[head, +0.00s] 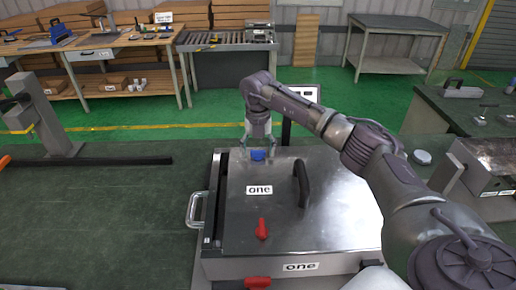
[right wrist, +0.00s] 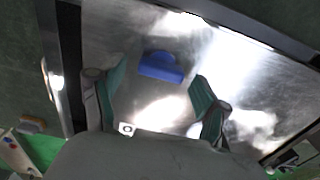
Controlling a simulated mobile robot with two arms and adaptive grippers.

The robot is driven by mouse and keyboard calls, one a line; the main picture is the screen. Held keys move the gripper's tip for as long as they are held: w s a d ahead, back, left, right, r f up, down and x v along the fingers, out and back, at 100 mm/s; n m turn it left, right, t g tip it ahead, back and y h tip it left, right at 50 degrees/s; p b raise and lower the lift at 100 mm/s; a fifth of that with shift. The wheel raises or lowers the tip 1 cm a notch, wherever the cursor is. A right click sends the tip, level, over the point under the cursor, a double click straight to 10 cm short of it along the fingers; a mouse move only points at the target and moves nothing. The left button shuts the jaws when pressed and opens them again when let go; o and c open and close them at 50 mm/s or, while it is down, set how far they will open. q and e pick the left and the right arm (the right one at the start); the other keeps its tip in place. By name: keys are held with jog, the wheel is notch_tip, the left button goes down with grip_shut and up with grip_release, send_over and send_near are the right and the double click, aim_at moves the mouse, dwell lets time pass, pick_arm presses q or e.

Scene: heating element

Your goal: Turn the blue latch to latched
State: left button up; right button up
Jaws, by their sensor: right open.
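The blue latch (head: 258,155) is on the far part of the metal box's lid (head: 325,205), close to its left side. In the right wrist view the blue latch (right wrist: 160,67) lies ahead of and between the two fingers, apart from both. My right gripper (head: 257,145) points down over the latch from behind. It also shows in the right wrist view (right wrist: 155,85), open with nothing between its fingertips. My left gripper is not in view.
A red latch (head: 262,229) sits nearer on the lid, and a black handle (head: 302,183) stands to its right. Another red piece (head: 257,282) is on the front face. A metal side handle (head: 195,210) sticks out left. The green table (head: 95,220) is mostly clear at left.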

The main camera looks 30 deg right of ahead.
jog(key=shift+c, duration=0.8)
jog(key=c, duration=1)
